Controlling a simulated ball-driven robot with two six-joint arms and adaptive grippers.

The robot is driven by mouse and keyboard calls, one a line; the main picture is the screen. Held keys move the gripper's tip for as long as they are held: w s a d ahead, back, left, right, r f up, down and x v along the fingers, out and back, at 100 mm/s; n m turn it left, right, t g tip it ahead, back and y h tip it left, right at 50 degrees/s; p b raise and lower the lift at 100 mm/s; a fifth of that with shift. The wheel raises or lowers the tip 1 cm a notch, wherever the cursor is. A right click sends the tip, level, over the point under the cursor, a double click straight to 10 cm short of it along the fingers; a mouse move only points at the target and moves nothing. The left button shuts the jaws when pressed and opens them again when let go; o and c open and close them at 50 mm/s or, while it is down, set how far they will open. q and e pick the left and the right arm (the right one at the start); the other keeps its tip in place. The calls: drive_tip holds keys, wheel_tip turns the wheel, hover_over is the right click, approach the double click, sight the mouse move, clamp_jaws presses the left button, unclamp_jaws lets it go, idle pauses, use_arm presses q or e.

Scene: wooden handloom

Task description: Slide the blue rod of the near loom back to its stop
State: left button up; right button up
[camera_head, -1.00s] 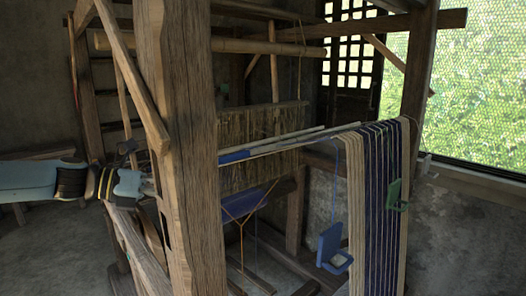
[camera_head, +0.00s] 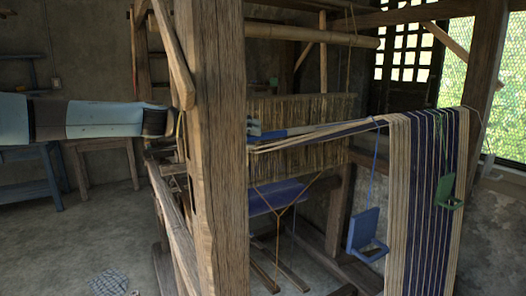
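The near loom (camera_head: 222,160) is a brown wooden frame whose thick front post stands close to me. A blue rod (camera_head: 270,135) shows just right of that post, lying nearly level against the ends of the warp threads. Its left end is partly hidden. My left arm comes in from the left and passes behind the post. A small part of my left gripper (camera_head: 254,128) shows at the post's right edge, close to the rod's left end. The post hides most of it, so I cannot tell whether it touches the rod or how its fingers stand. My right gripper is out of view.
Striped warp (camera_head: 428,200) hangs at the right, with a blue hanging piece (camera_head: 367,235) and a green one (camera_head: 448,192). A slanted brace (camera_head: 172,55) and side beam (camera_head: 176,228) flank the post. Open floor (camera_head: 90,250) lies at the lower left.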

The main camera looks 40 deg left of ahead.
sight(262, 137)
use_arm(q)
drive_tip(key=shift+x, duration=1.9)
clamp_jaws()
